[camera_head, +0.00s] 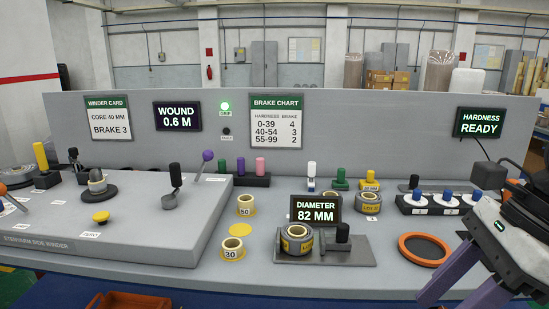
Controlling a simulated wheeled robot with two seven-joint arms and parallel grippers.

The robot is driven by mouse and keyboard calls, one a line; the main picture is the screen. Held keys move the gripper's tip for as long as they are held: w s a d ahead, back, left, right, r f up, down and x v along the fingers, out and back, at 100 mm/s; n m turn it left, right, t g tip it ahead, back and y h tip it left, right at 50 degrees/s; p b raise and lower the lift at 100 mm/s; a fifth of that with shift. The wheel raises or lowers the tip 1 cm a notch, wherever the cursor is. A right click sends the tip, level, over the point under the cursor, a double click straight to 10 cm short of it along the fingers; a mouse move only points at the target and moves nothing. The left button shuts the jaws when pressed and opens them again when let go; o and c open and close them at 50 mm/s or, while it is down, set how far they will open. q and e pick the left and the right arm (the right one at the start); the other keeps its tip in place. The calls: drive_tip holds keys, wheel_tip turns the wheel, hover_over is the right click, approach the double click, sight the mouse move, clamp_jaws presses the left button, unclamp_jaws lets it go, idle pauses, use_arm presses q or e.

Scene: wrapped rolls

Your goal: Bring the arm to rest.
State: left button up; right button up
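My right gripper (450,300) comes in from the right edge at the lower right. Its two purple fingers are spread apart, with nothing seen between them; it hangs near the front edge of the bench (385,280), right of the grey gauge stand. My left gripper is out of view. A wrapped roll (297,241) sits on the gauge stand (350,257), below a display (315,209) reading 82 MM. Another roll (367,203) stands behind it to the right.
An orange-rimmed round pad (424,249) lies just left of my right gripper. A block with several blue-knobbed dials (430,208) stands behind it. Cores marked 50 (245,206) and 30 (232,249) stand mid-bench. The winder (110,240) fills the left.

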drive_tip(key=w+a+r+m+g+y, duration=0.15)
drive_tip(key=a+m+y, duration=0.25)
drive_tip(key=a+y, duration=0.45)
drive_tip(key=a+r+m+t+y, duration=0.15)
drive_tip(key=a+m+y, duration=0.35)
drive_tip(key=a, duration=0.6)
drive_tip(key=w+d+f+m+t+h, duration=0.45)
drive_tip(key=f+m+t, duration=0.3)
drive_tip(key=m, duration=0.55)
drive_tip(key=w+d+f+m+t+h, duration=0.3)
drive_tip(key=w+f+m+t, duration=0.3)
drive_tip(key=m+t, duration=0.5)
wheel_tip(320, 180, down, 11)
drive_tip(key=s+d+m+g+h+p, duration=0.1)
drive_tip(key=s+d+m+g+h, duration=0.25)
drive_tip(key=m+h, duration=0.35)
drive_tip(key=s+f+m+g+h, duration=0.1)
drive_tip(key=s+f+m+g, duration=0.6)
drive_tip(key=s+f, duration=0.8)
wheel_tip(320, 180, down, 4)
drive_tip(key=shift+r+m+g, duration=0.1)
drive_tip(key=shift+m+g, duration=0.3)
